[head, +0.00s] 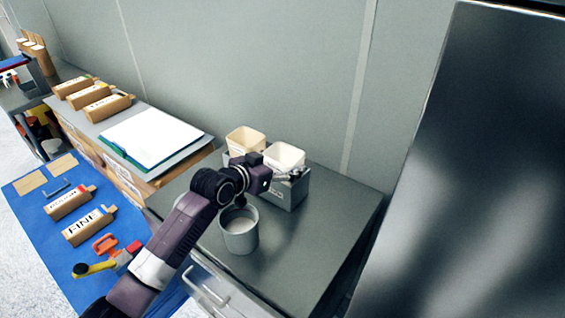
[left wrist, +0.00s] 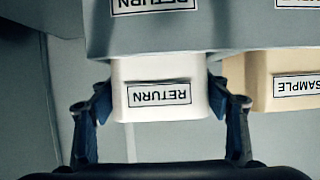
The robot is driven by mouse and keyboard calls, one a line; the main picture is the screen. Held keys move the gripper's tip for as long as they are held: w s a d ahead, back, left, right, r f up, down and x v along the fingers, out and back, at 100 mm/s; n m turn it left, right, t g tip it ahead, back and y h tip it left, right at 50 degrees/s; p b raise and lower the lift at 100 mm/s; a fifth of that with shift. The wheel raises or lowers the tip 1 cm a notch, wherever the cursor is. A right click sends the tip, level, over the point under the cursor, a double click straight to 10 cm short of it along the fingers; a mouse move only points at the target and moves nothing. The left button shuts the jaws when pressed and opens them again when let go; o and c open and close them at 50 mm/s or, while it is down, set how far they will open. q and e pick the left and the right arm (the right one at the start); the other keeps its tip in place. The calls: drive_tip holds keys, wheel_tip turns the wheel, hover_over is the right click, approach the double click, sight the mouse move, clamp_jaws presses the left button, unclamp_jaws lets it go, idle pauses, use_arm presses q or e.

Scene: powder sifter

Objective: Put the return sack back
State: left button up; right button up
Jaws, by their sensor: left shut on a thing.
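The return sack (head: 285,155) is white and stands upright at the right side of a grey holder (head: 287,195) on the dark counter. In the left wrist view, upside down, the sack (left wrist: 140,72) shows its RETURN label. Its lower part is hidden behind the holder's front wall (left wrist: 230,25), which also bears a RETURN label. My left gripper (head: 290,174) is shut on the sack, with one finger on each side of it in the left wrist view (left wrist: 160,105). I cannot tell whether the sack rests on the holder's floor. My right gripper is not in view.
A cream SAMPLE sack (head: 244,140) stands close beside the return sack. A grey cup (head: 240,235) stands in front, under my left arm. A blue mat (head: 35,205) with labelled boxes lies left. The counter's right part is clear; a dark panel (head: 475,170) rises beyond.

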use_arm(q)
drive_tip(key=o, duration=1.7)
drive_tip(key=shift+f, duration=0.1)
drive_tip(key=v, duration=0.6)
drive_tip(key=b+v, duration=0.1)
drive_tip(key=v, duration=0.5)
drive_tip(key=shift+r, duration=0.25)
drive_tip(key=shift+f, duration=0.1)
